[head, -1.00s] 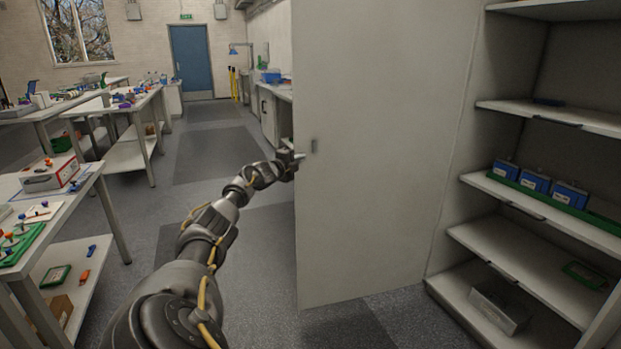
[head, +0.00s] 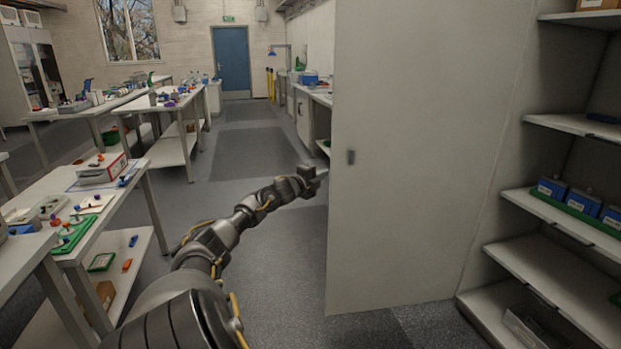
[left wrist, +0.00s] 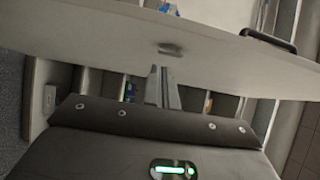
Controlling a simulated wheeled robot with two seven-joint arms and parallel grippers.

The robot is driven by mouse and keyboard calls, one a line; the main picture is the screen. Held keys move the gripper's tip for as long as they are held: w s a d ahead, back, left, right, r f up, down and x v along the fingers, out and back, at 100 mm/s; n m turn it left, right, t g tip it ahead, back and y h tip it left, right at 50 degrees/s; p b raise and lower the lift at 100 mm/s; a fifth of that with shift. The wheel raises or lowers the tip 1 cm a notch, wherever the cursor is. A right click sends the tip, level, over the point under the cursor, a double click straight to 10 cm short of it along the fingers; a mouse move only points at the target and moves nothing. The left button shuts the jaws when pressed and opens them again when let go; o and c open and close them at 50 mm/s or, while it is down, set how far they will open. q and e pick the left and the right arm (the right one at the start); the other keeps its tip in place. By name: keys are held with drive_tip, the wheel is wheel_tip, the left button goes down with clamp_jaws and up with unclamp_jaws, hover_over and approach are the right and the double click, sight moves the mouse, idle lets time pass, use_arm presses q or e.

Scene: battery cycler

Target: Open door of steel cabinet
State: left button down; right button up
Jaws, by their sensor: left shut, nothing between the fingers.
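In the left wrist view the fingers (left wrist: 162,86) are together below the door panel (left wrist: 110,35), and a dark bar handle (left wrist: 268,40) shows on the panel. My right gripper is not in view.
Blue boxes in a green tray (head: 575,207) sit on a cabinet shelf. A worktable (head: 110,205) with small parts stands at left, with more benches behind it. The grey floor aisle (head: 235,155) between the tables and the door is clear.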

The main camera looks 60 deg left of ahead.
use_arm(q)
drive_tip(key=s, duration=0.4)
drive_tip(key=shift+a, duration=0.3)
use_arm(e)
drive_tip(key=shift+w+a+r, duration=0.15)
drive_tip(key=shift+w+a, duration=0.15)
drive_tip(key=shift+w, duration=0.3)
